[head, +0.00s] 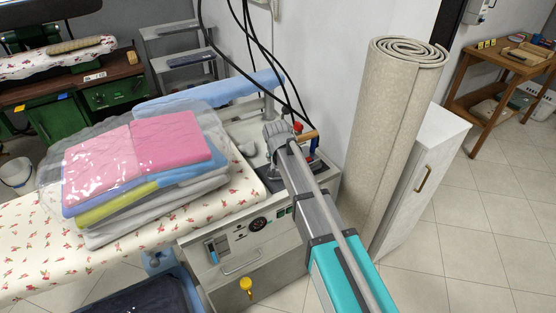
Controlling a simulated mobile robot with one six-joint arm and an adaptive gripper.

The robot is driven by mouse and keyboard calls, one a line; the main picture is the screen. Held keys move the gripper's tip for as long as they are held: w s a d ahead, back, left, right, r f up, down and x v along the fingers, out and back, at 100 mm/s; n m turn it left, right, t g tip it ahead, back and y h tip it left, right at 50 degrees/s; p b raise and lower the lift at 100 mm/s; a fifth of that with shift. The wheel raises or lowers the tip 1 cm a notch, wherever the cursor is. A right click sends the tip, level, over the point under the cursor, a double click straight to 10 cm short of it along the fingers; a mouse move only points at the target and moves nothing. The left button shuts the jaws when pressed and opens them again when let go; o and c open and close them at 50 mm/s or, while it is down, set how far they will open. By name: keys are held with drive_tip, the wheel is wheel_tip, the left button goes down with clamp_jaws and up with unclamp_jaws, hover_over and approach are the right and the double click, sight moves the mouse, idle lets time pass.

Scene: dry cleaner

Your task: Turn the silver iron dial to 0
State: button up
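The front panel of the ironing unit (262,240) carries a round black dial (258,224), a gauge or switch group at its left and small controls at its right. The dial's marks are too small to read. My gripper's fingers cannot be made out.
A pile of folded laundry in clear plastic (135,160) lies on the floral ironing board (30,240). A rolled carpet (393,130) and a white cabinet (420,185) stand close to the right. Black cables (262,45) hang above the unit. The tiled floor at right is clear.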

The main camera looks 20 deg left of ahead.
drive_tip(key=shift+m, duration=0.4)
drive_tip(key=shift+a+m+h, duration=0.1)
drive_tip(key=shift+m+h, duration=0.7)
drive_tip(key=shift+m, duration=0.8)
drive_tip(key=m+h, duration=0.1)
drive_tip(key=m, duration=0.2)
drive_tip(key=shift+r+m, duration=0.15)
drive_tip(key=shift+m, duration=0.15)
drive_tip(key=p+v, duration=1.3)
drive_tip(key=v, duration=0.1)
drive_tip(key=s+d+f+n+g+b, duration=0.1)
drive_tip(key=d+f+b, duration=0.1)
drive_tip(key=d, duration=1.3)
drive_tip(key=s+d+f+n+g+b, duration=0.1)
drive_tip(key=d+f+n+g+b, duration=0.1)
drive_tip(key=d, duration=1.3)
wheel_tip(320, 180, down, 2)
drive_tip(key=shift+s+f+b, duration=0.2)
drive_tip(key=shift+s+b, duration=0.2)
drive_tip(key=shift+b, duration=0.1)
drive_tip(key=shift+w+n, duration=0.1)
drive_tip(key=shift+n, duration=0.2)
